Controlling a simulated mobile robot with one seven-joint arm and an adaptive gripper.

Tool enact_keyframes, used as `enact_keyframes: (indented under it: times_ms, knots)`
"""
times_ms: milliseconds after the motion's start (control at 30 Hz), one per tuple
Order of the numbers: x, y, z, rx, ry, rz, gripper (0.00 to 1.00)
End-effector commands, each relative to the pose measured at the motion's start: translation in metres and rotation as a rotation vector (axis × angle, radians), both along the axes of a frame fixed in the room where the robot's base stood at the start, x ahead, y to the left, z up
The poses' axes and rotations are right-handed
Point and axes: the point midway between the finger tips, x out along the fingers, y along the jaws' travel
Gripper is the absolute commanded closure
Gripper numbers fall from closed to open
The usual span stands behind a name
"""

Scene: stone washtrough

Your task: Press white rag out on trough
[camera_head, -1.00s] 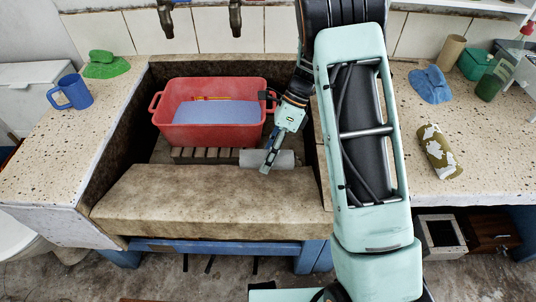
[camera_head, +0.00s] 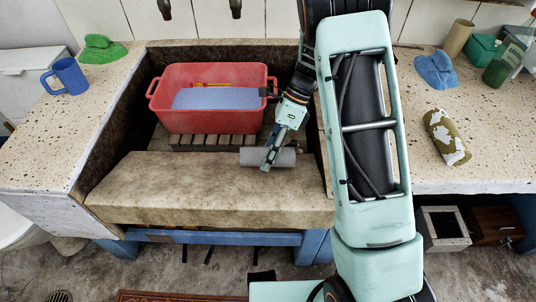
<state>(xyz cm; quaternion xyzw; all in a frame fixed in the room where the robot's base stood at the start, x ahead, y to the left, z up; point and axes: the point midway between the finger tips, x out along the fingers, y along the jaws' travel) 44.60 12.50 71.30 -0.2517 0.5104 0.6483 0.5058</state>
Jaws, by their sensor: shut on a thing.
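A pale grey-white roll (camera_head: 252,157), which looks like the white rag, lies across the inner edge of the trough's broad front ledge (camera_head: 190,195), towards its right end. My gripper (camera_head: 269,160) comes down from the upper right and is shut on the middle of the roll. Its fingers hide part of the roll. I cannot tell whether the roll touches the stone. A red tub (camera_head: 208,122) with bluish water stands in the trough behind, on wooden slats.
A blue mug (camera_head: 68,76) and green cloth (camera_head: 103,50) are on the left counter. A blue cloth (camera_head: 436,71), a patterned roll (camera_head: 446,137) and a green bottle (camera_head: 497,73) are on the right. Two taps hang above the tub. The ledge's left part is clear.

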Motion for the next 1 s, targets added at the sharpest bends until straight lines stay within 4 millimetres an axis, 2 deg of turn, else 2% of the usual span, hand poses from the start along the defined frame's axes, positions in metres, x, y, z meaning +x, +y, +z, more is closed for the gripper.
enact_keyframes:
  times_ms: [1000]
  knots:
    - [-0.006, 0.000, -0.014, 0.000, 0.001, 0.000, 0.87]
